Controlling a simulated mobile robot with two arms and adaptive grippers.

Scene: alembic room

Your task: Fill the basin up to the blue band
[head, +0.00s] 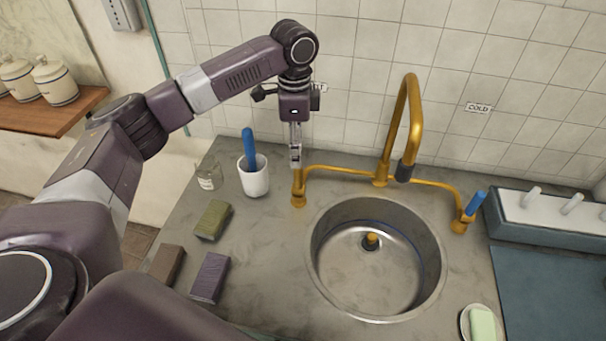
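The round steel basin (432,262) is set in the grey counter, with a thin blue band around its inner wall. A yellow-topped plug or drain fitting (371,241) is at its bottom; I see no clear water surface. A brass tap (413,115) arches over the basin's back edge. Its right valve (460,224) carries a blue handle (475,203). My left gripper (295,160) points down just above the left brass valve (298,192); contact cannot be told. Its fingers look close together, but their opening is unclear. My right gripper is not in view.
A white cup (255,181) holding a blue stick-like piece (249,147) stands left of the left valve, beside a small glass jar (208,177). Several blocks (213,220) lie on the left counter. A soap dish (466,322) sits front right. A COLD label (478,107) is on the wall.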

